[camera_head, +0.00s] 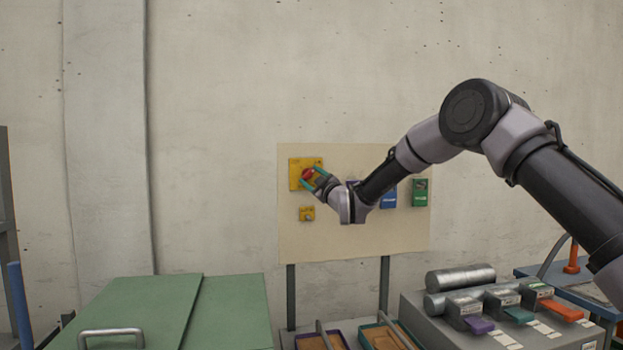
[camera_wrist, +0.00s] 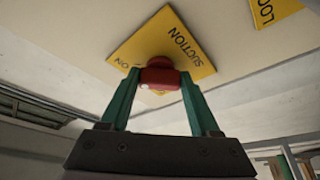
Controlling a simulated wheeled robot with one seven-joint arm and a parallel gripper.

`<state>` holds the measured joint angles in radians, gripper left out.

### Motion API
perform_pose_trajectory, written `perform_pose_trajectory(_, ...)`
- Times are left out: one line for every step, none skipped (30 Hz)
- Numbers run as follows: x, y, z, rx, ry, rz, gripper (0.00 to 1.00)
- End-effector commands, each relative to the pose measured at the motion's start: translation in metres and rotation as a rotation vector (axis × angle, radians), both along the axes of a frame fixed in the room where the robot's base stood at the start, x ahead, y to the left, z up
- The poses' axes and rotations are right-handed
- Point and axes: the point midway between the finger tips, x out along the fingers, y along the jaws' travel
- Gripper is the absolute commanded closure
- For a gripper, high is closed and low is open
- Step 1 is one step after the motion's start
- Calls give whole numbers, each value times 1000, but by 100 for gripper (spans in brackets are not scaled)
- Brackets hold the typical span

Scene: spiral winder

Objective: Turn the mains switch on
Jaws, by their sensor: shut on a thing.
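A red switch knob (camera_head: 308,173) sits on a yellow plate (camera_head: 294,180) at the upper left of a pale wall board. In the wrist view the yellow plate (camera_wrist: 128,48) carries the words "SUCTION" and "ON". I read no "mains" label on it. My gripper (camera_head: 311,175) reaches the board from the right. In the wrist view its green fingers (camera_wrist: 160,84) are shut on the red knob (camera_wrist: 158,76), one on each side. The knob's base and part of the plate's lettering are hidden behind the knob and fingers.
A smaller yellow plate (camera_head: 307,213) is below, its lettering starting "LOC" in the wrist view (camera_wrist: 273,9). Blue (camera_head: 388,198) and green (camera_head: 420,192) boxes are on the board's right. A green-topped cabinet (camera_head: 160,305) and a grey console (camera_head: 500,310) with coloured levers stand below.

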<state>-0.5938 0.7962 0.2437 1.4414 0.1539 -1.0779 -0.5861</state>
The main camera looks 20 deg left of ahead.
Motion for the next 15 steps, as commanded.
perform_pose_trajectory(-1, 1, -1, 1, 3, 1, 30)
perform_pose_trajectory(-1, 1, -1, 1, 3, 1, 18)
perform_pose_trajectory(-1, 1, -1, 0, 2, 1, 7)
perform_pose_trajectory(-1, 1, -1, 1, 2, 1, 7)
perform_pose_trajectory(0, 0, 0, 1, 2, 1, 7)
perform_pose_trajectory(0, 0, 0, 1, 2, 1, 7)
perform_pose_trajectory(0, 0, 0, 0, 1, 1, 7)
perform_pose_trajectory(0, 0, 0, 0, 1, 1, 7)
perform_pose_trajectory(0, 0, 0, 0, 1, 1, 7)
perform_pose_trajectory(0, 0, 0, 0, 1, 1, 7)
perform_pose_trajectory(0, 0, 0, 0, 1, 1, 7)
perform_pose_trajectory(-1, 0, 0, 0, 1, 1, 7)
perform_pose_trajectory(-1, -1, 0, 0, 1, 1, 7)
perform_pose_trajectory(-2, -2, -1, 0, 2, 0, 7)
perform_pose_trajectory(-4, -4, -2, 0, 2, 0, 7)
